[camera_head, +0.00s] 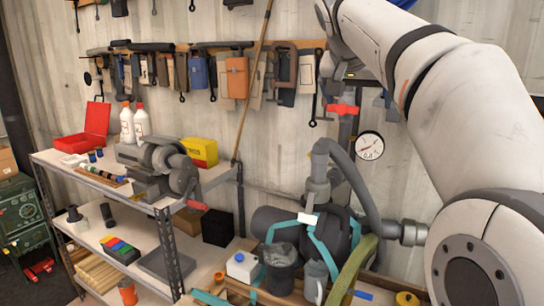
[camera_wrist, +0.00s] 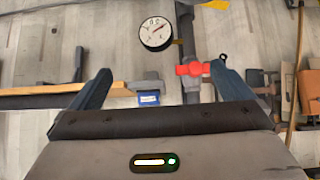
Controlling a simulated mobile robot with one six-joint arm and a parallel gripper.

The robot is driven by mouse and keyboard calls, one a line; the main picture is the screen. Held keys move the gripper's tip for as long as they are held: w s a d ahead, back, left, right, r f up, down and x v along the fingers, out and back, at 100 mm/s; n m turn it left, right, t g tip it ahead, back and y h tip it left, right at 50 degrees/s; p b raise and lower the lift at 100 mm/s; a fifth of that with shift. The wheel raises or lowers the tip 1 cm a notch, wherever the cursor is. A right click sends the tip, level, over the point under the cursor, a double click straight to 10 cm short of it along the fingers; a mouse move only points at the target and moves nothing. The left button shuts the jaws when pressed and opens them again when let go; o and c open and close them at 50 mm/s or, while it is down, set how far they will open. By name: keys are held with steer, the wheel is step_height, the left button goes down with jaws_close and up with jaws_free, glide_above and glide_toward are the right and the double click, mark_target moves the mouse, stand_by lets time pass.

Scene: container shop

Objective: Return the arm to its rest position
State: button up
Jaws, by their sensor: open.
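My arm comes in from the right in the head view and reaches up and back toward the top middle. The pipe with a red valve handle (camera_wrist: 192,69) and a round pressure gauge (camera_wrist: 156,33) show beyond the fingers, against the wall. The red valve handle also shows in the head view (camera_head: 343,109), just below the arm's far end.
A metal shelf (camera_head: 110,190) at the left holds a vise (camera_head: 160,168), white bottles (camera_head: 134,122), a red case (camera_head: 91,130) and a yellow box (camera_head: 200,152). A pump with hoses (camera_head: 320,225) stands below the arm. Tools hang along the wall.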

steer(key=s+f+n+g+y+b, duration=0.1)
steer(key=s+f+n+b, duration=0.1)
steer(key=s+f, duration=0.6)
steer(key=s+a+f+n+g+y+b, duration=0.1)
steer(key=s+f, duration=0.8)
steer(key=f, duration=1.1)
steer(key=s+a+f+n+g+y+b, duration=0.1)
steer(key=s+f+n+g+y+b, duration=0.1)
steer(key=s+f, duration=0.7)
step_height(320, 180, down, 6)
steer(key=shift+a+r+n+b, duration=0.1)
steer(key=shift+a+n+b, duration=0.25)
steer(key=shift+b, duration=0.4)
steer(key=shift+s, duration=0.15)
